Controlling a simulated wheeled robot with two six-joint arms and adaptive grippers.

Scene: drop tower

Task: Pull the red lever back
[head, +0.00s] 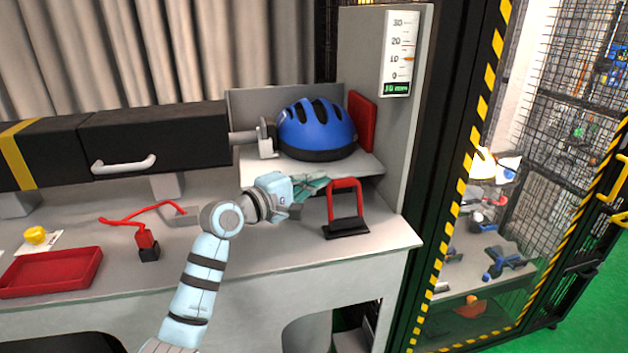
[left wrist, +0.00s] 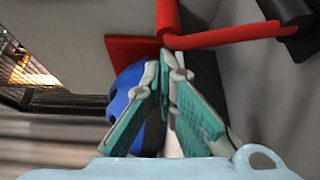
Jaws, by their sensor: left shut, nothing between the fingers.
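The red lever (head: 346,185) is a U-shaped red handle standing upright on a black base (head: 346,228), on the grey bench below the helmet shelf. In the left wrist view the lever's red bars (left wrist: 225,38) cross the top, just beyond the fingertips. My left gripper (head: 326,182) is beside the lever's left leg, pointing right. Its green fingers (left wrist: 168,62) are shut with nothing between them. I cannot tell whether the tips touch the lever. My right gripper is in neither view.
A blue helmet (head: 316,128) sits on the shelf (head: 372,164) above, with a red pad (head: 362,122) behind it. A gauge (head: 400,52) is on the side panel. A red tray (head: 50,272), yellow button (head: 36,235) and red-cabled switch (head: 146,240) lie left. The bench front is clear.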

